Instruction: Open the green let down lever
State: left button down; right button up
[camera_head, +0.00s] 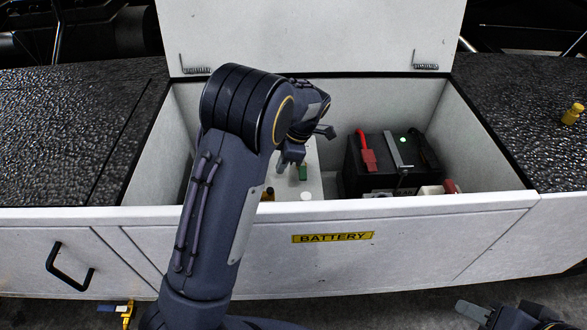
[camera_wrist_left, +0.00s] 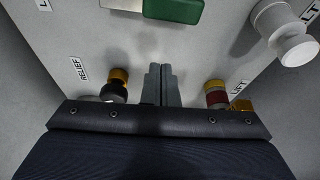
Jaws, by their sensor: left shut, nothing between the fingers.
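The green lever (camera_head: 303,172) stands on a light panel inside the open battery compartment. It also shows at the top edge of the left wrist view (camera_wrist_left: 174,11), where it is partly cut off. My left gripper (camera_head: 291,158) reaches down into the compartment beside the green lever. In the left wrist view its two fingers (camera_wrist_left: 160,84) are together and empty, pointing toward the lever with a gap of panel between. My right gripper (camera_head: 474,311) shows only in part at the lower right, away from the compartment. Its jaw opening cannot be made out.
A white knob (camera_wrist_left: 285,32), a yellow-black knob (camera_wrist_left: 118,80) and a red-yellow knob (camera_wrist_left: 216,94) stand around the lever. A black battery (camera_head: 375,165) with a red connector sits to the right. The compartment's white front wall (camera_head: 420,206) and raised lid (camera_head: 310,35) bound the space.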

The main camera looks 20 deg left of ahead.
aim_at(294, 179)
pick_arm(q)
jog(key=p+v, duration=0.1)
jog(key=v, duration=0.7)
jog(key=shift+w+d+r+p, duration=0.2)
jog(key=shift+d+r+p, duration=0.1)
